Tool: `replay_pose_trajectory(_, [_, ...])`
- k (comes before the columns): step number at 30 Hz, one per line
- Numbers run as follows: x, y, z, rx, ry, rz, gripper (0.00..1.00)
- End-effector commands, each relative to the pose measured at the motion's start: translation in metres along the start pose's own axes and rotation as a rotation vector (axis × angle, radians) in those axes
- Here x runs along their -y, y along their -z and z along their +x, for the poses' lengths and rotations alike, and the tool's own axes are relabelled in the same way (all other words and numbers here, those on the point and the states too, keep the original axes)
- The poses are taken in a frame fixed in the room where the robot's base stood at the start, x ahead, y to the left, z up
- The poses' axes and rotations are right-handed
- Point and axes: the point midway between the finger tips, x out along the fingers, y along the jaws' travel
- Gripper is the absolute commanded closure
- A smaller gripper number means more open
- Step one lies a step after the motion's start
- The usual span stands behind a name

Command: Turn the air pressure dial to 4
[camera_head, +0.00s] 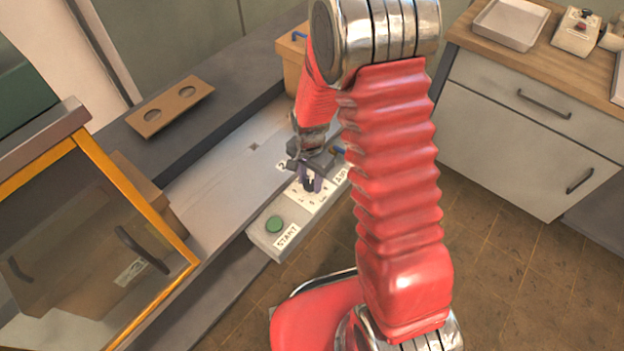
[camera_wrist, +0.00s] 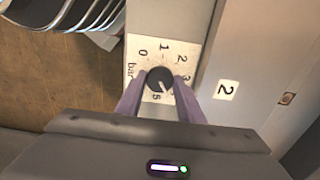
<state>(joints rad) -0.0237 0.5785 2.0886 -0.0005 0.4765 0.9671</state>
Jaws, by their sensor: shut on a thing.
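The air pressure dial (camera_wrist: 160,80) is a round black knob on a white scale plate (camera_wrist: 146,40), seen in the wrist view. The scale reads 0, 1, 2, 3 and 5 with "bar"; the place of the 4 is hidden by a finger. A pale pointer mark on the knob points to the lower right, between 3 and 5. My gripper (camera_wrist: 160,87) has its two purple fingers on either side of the knob, shut on it. In the head view my gripper (camera_head: 312,183) reaches down to the panel and covers the dial.
A green button (camera_head: 274,224) beside a START label (camera_head: 287,236) lies near the dial on the grey panel. An orange-framed glass door (camera_head: 90,240) stands at left. A cabinet (camera_head: 525,130) with trays is at right. Brown floor is clear at lower right.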

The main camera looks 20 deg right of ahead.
Motion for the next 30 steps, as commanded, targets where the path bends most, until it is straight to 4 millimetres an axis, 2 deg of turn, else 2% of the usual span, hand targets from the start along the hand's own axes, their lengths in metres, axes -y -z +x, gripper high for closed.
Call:
replay_pose_trajectory(1, [0.0059, 0.0028, -0.0028, -0.008, 0.014, 0.001, 0.88])
replay_pose_trajectory(8, [0.006, 0.0027, -0.0028, -0.008, 0.014, 0.0, 0.88])
replay_pose_trajectory(9, [0.006, 0.0027, -0.0028, -0.008, 0.014, 0.0, 0.64])
replay_pose_trajectory(16, [0.0036, 0.0016, -0.0017, -0.005, 0.008, 0.0, 0.48])
replay_pose_trajectory(25, [0.0016, 0.0008, -0.0018, -0.002, 0.004, 0.0, 0.47])
replay_pose_trajectory(30, [0.0018, 0.001, -0.0105, -0.003, 0.004, 0.0, 0.47])
